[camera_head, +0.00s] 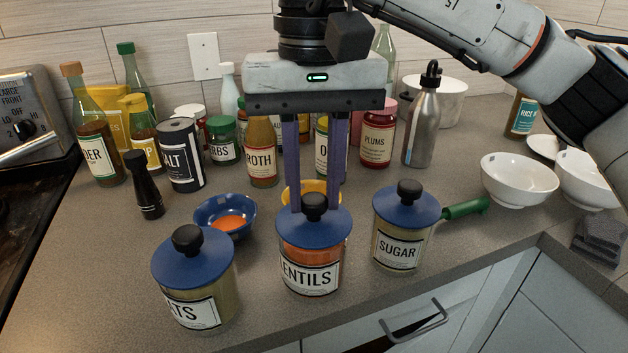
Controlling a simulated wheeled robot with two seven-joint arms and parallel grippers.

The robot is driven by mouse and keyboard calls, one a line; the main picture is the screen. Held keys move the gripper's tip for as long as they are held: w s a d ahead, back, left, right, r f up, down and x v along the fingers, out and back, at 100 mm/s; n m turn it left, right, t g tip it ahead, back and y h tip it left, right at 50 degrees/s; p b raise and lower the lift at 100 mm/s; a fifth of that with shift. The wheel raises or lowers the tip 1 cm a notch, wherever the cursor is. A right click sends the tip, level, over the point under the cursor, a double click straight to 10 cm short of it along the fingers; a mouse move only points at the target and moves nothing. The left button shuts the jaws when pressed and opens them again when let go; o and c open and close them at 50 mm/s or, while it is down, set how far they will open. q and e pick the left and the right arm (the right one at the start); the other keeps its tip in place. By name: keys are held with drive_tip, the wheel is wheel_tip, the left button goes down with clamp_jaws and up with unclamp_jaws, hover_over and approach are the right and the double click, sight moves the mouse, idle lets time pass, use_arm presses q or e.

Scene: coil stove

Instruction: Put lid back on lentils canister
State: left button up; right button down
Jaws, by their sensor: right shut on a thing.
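The lentils canister (312,277) stands on the counter in the front middle, with orange contents and a label ending in "ENTILS". Its blue lid (290,232) with a black knob is level over the canister mouth. I cannot tell whether the lid rests fully on the rim or sits just above it. My right gripper (314,205) points straight down from above, its two purple fingers shut on the knob of this lid. My left gripper is not in view.
A lidded oats canister (195,290) stands to the left and a lidded sugar canister (400,243) to the right. A blue bowl (224,214) and a yellow bowl (318,186) are behind. Bottles and jars crowd the back. White bowls (518,180) stand at right.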

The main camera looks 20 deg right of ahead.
idle(0.3)
drive_tip(key=c, duration=0.9)
unclamp_jaws()
